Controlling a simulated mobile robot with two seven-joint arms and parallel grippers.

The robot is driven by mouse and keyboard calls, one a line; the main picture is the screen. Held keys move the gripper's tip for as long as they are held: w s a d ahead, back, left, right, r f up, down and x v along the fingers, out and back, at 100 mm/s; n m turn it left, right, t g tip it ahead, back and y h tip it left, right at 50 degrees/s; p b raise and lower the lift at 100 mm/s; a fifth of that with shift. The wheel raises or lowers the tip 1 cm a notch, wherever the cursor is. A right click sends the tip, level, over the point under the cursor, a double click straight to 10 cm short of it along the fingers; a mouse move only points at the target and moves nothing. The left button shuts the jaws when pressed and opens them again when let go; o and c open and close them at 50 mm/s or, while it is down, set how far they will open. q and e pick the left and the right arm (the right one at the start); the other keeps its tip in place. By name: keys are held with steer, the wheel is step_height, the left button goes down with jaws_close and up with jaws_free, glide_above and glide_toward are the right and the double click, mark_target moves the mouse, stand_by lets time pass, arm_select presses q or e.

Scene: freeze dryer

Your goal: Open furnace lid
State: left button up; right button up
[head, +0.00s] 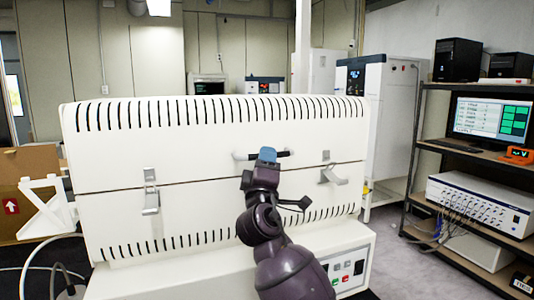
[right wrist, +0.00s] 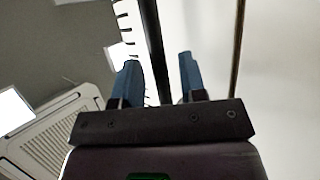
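The white slotted furnace fills the middle of the head view. Its lid (head: 200,150) is down, with a thin seam between it and the lower body (head: 200,215). The lid handle (head: 284,153) sticks out at the front centre, above the seam. My right gripper (head: 267,155) is at the handle, its blue fingers covering the handle's middle. In the right wrist view the dark handle bar (right wrist: 154,45) passes between the two fingers of the right gripper (right wrist: 158,78), which stand apart with gaps visible beside the bar. My left gripper is out of view.
Metal latches sit on the furnace front at left (head: 151,192) and right (head: 332,175); the right one is tilted outward. A control panel (head: 347,272) is at lower right. A shelf rack (head: 463,155) with a monitor (head: 490,118) stands right. A white bracket (head: 45,210) is at left.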

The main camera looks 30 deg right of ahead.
steer(key=shift+x, duration=1)
jaws_close()
